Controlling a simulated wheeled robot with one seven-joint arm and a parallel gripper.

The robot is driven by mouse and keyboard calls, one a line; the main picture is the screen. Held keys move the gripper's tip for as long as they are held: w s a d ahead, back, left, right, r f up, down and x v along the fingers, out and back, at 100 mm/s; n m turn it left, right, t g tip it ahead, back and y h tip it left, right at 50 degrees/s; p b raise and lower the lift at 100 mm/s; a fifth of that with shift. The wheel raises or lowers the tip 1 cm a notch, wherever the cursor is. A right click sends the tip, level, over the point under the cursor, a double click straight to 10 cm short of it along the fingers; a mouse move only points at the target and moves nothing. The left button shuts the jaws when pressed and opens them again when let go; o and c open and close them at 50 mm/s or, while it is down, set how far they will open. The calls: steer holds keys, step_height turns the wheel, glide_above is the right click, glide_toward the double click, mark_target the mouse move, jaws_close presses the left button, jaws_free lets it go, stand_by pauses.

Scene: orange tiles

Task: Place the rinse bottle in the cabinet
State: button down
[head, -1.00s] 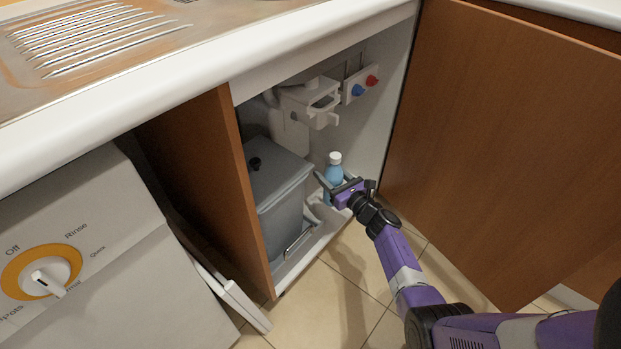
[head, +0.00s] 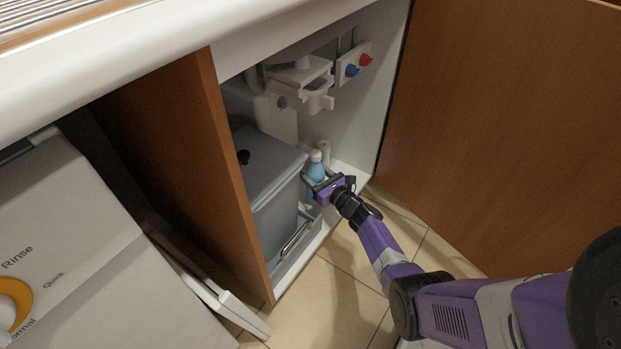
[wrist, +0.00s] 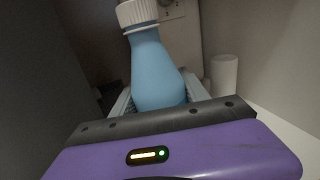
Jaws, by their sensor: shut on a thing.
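The rinse bottle (head: 316,168) is light blue with a white cap. It is inside the open cabinet (head: 370,120), to the right of a grey bin. My purple gripper (head: 318,184) is shut on it. In the wrist view the rinse bottle (wrist: 155,70) stands close to upright, leaning slightly, between the fingers of my gripper (wrist: 158,100). Its lower part is hidden behind the gripper, so I cannot tell whether it touches the cabinet floor.
The grey lidded bin (head: 270,185) fills the cabinet's left side. A white cylinder (wrist: 224,75) stands behind and right of the bottle. White plumbing (head: 300,85) hangs above. The open brown door (head: 500,130) is at right. An open dishwasher (head: 70,250) is at left.

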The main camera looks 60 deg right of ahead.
step_height(320, 180, down, 2)
steer(key=shift+f+b, duration=0.1)
steer(key=shift+b, duration=0.4)
steer(key=c, duration=0.6)
jaws_free()
steer(key=shift+f, duration=0.1)
steer(key=shift+o, duration=0.2)
